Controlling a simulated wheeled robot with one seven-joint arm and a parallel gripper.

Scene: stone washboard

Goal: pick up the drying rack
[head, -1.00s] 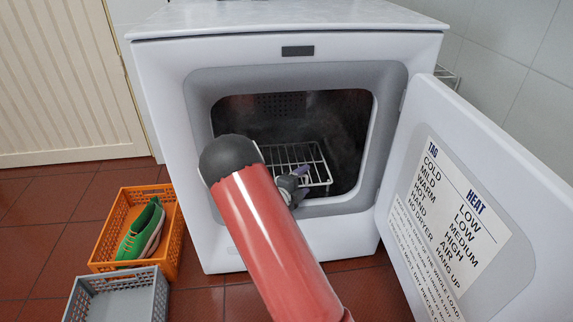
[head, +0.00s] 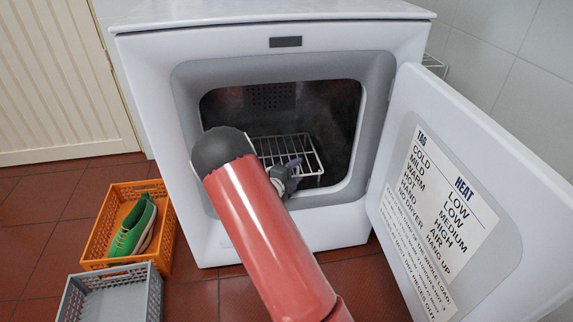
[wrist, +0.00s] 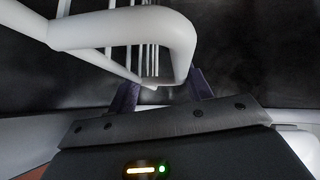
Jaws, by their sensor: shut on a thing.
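The drying rack (head: 288,148) is a white wire rack inside the open drum of the white dryer (head: 186,209). In the wrist view its thick white front wire (wrist: 128,27) bends close to the camera, with thinner bars behind it. My gripper (head: 288,170) is at the rack's near edge, just inside the dryer opening. In the wrist view its dark purple fingers (wrist: 161,88) stand on either side of part of the rack and are shut on it. The red arm hides the left part of the rack and some of the opening in the head view.
The dryer door (head: 400,215) stands open at the right, with a printed label. An orange crate (head: 100,225) holding a green shoe (head: 133,226) and a grey crate (head: 110,278) stand on the tiled floor at the left.

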